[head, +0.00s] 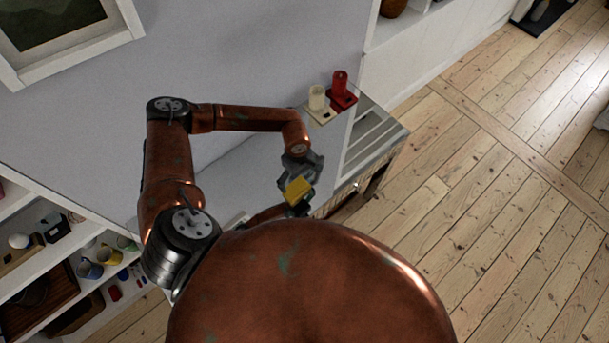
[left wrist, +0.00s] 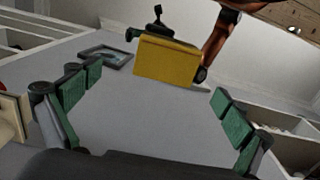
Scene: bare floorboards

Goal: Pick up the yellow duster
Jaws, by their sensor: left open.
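The yellow duster (head: 298,190) is a small yellow block in the middle of the head view, just below my left gripper (head: 300,174). In the left wrist view the duster (left wrist: 166,62) appears beyond and between the spread green-padded fingers of my left gripper (left wrist: 156,84), which is open and empty. My right gripper (head: 299,208) sits against the duster's far side, with its copper arm behind. It appears shut on the duster, holding it in the air; its fingers are mostly hidden by the duster.
A grey-topped cabinet (head: 387,137) stands by the wall. A white shelf at lower left holds several mugs (head: 90,269) and other items. Wooden floor at right is clear.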

